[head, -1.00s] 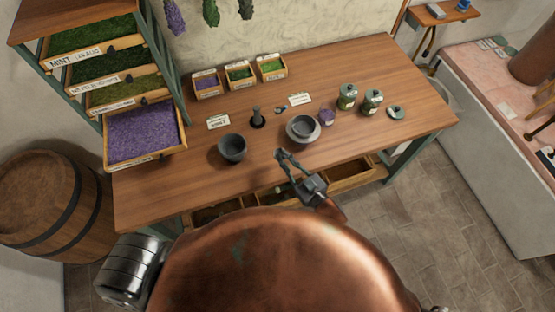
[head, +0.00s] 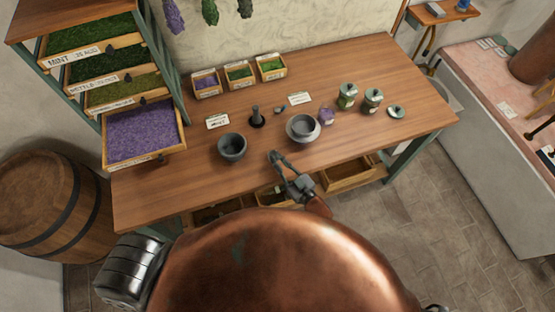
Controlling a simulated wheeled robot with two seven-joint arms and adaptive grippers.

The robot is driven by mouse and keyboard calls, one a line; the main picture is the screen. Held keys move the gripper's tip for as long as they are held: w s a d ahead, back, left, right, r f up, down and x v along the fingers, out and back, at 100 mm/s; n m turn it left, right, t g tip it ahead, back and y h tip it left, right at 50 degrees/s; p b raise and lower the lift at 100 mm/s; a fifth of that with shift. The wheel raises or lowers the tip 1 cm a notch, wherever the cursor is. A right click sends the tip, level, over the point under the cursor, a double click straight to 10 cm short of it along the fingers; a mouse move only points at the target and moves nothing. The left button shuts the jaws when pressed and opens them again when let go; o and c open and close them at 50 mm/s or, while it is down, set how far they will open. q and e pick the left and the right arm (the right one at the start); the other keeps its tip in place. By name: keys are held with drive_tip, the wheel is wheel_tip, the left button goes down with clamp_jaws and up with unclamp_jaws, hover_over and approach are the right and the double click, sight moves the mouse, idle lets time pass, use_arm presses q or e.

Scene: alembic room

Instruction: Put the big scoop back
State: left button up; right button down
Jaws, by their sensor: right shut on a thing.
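My right gripper (head: 275,158) is over the front part of the wooden table, between the dark grey bowl (head: 232,147) and the grey mortar-like bowl on a pale dish (head: 302,128). Its fingers are closed on a small dark thing. The thing is too small and too much hidden by the fingers to tell whether it is the big scoop. A small grey object (head: 279,110) lies on the table beside a white label card (head: 300,98); I cannot tell whether it is a scoop. My left gripper is not in view.
Herb drawers (head: 146,136) stand left. The table's front-right top is clear.

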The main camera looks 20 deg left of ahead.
drive_tip(key=shift+f, duration=0.15)
drive_tip(key=c, duration=2)
unclamp_jaws()
drive_tip(key=shift+r, duration=0.25)
drive_tip(key=v, duration=1.2)
drive_tip(key=shift+f, duration=0.1)
